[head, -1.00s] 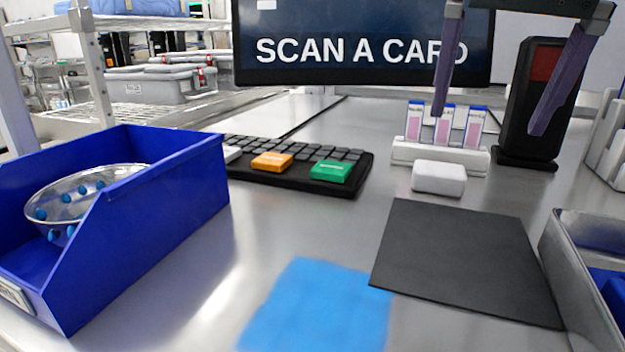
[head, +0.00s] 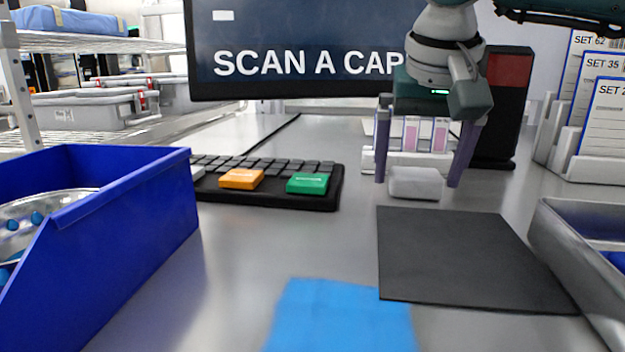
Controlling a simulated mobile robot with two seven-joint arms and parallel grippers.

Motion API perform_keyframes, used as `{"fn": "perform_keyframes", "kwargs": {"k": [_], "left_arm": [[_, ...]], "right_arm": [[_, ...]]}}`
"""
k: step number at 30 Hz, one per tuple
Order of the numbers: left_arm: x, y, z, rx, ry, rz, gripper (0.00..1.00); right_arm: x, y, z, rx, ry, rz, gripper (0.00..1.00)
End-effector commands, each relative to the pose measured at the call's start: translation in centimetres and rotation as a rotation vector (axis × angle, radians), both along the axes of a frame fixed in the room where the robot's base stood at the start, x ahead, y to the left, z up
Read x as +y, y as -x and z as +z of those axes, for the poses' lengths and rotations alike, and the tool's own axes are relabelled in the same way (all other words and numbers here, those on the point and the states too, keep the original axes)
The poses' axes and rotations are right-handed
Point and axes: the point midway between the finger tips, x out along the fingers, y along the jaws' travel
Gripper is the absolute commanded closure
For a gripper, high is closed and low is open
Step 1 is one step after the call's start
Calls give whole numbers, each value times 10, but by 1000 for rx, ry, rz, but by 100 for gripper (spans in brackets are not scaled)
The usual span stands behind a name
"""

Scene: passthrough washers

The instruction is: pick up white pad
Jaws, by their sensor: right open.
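The white pad (head: 415,183) is a small rounded block on the grey table, behind the black mat and in front of the card rack. My right gripper (head: 418,184) points down over it. Its two purple fingers are apart, one at the left side of the pad and one at the right. I cannot tell whether either finger touches the pad. The gripper body hides part of the screen and the rack. My left gripper is not in view.
A black mat (head: 464,262) lies in front of the pad. A white rack (head: 407,160) with pink cards stands close behind it, beside a black card reader (head: 506,125). A keyboard (head: 268,183) is left, a blue bin (head: 150,215) further left, and a metal tray (head: 562,250) right.

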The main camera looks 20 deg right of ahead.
Motion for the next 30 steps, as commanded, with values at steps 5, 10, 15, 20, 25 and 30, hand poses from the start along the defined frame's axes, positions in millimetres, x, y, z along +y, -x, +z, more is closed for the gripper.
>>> {"fn": "perform_keyframes", "kwargs": {"k": [5,10,15,20,25,30], "left_arm": [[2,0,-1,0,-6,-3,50],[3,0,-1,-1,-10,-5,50],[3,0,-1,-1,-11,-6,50],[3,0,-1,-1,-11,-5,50],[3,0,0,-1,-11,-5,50],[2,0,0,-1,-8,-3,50]], "right_arm": [[-1,-2,-4,-1,0,0,0],[-1,-1,-3,0,-1,0,9],[-1,-1,-3,0,-1,0,28],[-1,-1,-3,-1,0,0,46],[-1,-1,-3,-1,0,0,65],[-1,-1,-3,-1,0,0,73]]}}
